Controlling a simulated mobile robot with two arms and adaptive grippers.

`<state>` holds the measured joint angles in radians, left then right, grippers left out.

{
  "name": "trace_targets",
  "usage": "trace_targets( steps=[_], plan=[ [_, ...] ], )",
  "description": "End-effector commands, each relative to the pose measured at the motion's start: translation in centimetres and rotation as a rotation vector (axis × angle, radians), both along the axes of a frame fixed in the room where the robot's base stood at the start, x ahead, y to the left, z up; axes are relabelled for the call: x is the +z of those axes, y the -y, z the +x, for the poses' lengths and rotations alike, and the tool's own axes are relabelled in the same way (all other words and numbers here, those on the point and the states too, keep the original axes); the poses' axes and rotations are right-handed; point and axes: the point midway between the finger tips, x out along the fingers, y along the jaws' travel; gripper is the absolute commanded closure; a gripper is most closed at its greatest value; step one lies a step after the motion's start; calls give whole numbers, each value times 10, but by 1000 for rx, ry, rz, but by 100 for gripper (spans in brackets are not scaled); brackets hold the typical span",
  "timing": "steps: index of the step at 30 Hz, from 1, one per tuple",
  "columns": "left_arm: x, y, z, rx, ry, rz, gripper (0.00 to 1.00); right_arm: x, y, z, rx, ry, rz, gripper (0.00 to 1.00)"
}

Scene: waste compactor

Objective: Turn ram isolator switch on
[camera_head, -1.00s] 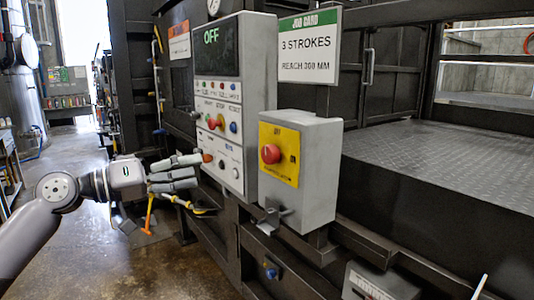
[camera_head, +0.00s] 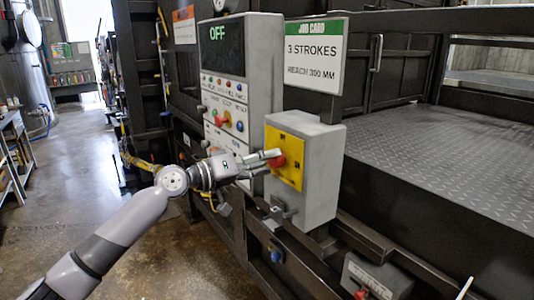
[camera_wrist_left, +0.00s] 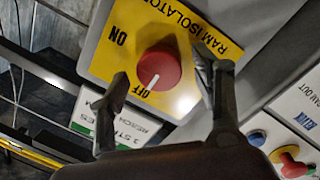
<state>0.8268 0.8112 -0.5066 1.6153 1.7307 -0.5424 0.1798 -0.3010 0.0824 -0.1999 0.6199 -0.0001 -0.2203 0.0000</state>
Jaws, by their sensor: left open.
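The ram isolator switch is a red round knob (camera_head: 278,161) on a yellow plate (camera_head: 291,157) on the front of a grey box (camera_head: 318,180). In the left wrist view the knob (camera_wrist_left: 160,66) has a white mark pointing toward the OFF label, with ON at the plate's other side. My left gripper (camera_head: 268,162) is open at the knob. In the left wrist view its two fingers (camera_wrist_left: 164,78) stand on either side of the knob; I cannot tell whether they touch it. My right gripper is not in view.
A taller control panel (camera_head: 250,70) with a green OFF display and several buttons stands left of the box. A job card sign (camera_head: 313,60) stands behind it. A metal bracket (camera_head: 279,212) juts out under the box. The floor at left is clear.

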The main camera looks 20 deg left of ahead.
Motion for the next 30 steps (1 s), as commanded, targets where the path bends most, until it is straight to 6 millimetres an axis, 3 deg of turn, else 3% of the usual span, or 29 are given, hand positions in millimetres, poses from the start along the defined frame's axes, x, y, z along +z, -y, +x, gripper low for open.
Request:
trace_targets(
  steps=[11,30],
  plan=[
    [-1,5,5,0,-1,1,41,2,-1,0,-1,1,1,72],
    [-1,4,4,0,-2,0,83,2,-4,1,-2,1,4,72]
  ],
)
